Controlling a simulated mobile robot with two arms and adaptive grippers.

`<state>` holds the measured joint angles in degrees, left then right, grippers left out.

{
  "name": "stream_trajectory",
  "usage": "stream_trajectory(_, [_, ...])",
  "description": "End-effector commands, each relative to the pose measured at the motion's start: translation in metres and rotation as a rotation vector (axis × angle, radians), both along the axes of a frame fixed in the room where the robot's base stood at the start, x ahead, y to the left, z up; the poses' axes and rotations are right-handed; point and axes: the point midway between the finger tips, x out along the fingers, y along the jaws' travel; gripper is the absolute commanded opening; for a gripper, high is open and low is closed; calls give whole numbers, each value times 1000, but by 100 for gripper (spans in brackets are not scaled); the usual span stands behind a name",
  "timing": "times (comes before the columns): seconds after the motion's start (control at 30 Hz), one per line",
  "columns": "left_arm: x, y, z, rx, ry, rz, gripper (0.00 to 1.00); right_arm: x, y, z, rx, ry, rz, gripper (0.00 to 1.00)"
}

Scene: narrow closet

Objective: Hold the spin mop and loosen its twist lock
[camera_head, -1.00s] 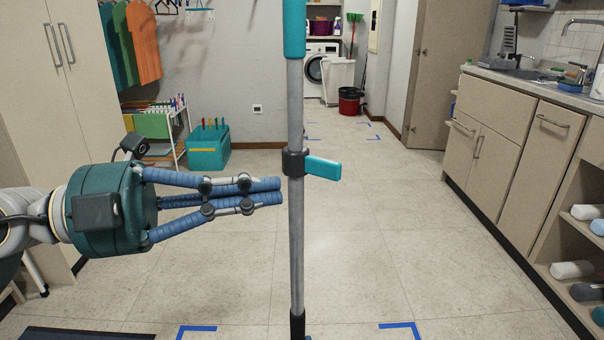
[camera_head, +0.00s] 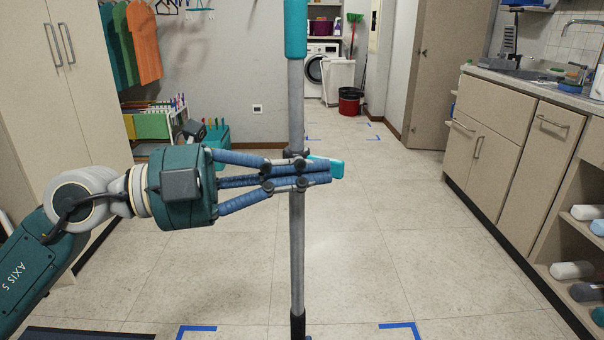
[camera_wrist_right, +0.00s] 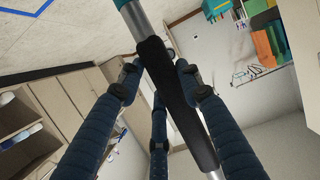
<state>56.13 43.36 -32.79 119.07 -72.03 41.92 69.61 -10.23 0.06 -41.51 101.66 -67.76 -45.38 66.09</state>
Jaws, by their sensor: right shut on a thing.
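The spin mop's grey pole (camera_head: 297,235) stands upright in the middle of the head view, with a teal upper section (camera_head: 296,30) and a black sleeve (camera_head: 298,322) low down. A teal lock lever (camera_head: 337,169) sticks out to the right from its collar, which is mostly hidden behind my left fingers. My left gripper (camera_head: 328,172) reaches across the front of the pole at the collar, its tips overlapping the lever. Whether the fingers are closed on it does not show. In the right wrist view my right gripper (camera_wrist_right: 158,78) is shut around the mop's black sleeve (camera_wrist_right: 172,85).
A counter with cabinets (camera_head: 500,125) and open shelves runs along the right. A tall cabinet (camera_head: 70,90) stands at the left. A washing machine (camera_head: 318,62), a white bin (camera_head: 338,75) and a red bucket (camera_head: 350,100) are at the back. The middle floor is clear.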

Motion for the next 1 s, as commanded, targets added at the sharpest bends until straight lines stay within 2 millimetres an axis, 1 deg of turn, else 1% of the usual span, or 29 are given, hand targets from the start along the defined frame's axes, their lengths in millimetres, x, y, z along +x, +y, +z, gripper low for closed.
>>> stream_trajectory(0.03, [2, -5, 1, 0, -2, -1, 0, 0, 0, 0, -4, 0, 1, 0])
stream_trajectory(0.1, [3, -7, 1, 0, -1, -1, 0, 0, 0, 0, -4, -1, 1, 0])
stream_trajectory(0.43, [1, -6, 0, -1, -1, 0, 0, 0, 1, 0, -5, -1, 4, 0])
stream_trajectory(0.57, [-10, -1, 0, 0, -2, 1, 0, 0, 1, 0, -4, 0, 2, 0])
stream_trajectory(0.67, [-29, 6, -1, 3, -3, 1, 0, 0, 0, 0, -4, 0, 2, 0])
stream_trajectory(0.7, [-38, 10, -2, 3, -1, 0, 0, 0, 0, 0, -4, 0, 2, 0])
stream_trajectory(0.77, [-40, 25, -2, 2, 4, 6, 0, 0, 0, 0, -4, 0, 2, 0])
stream_trajectory(0.9, [-55, 56, -2, 3, 6, 5, 0, 0, 0, 0, -3, 0, 2, 0])
stream_trajectory(1.0, [-63, 74, -2, 2, 6, 4, 0, 0, 0, 0, -3, 0, 2, 0])
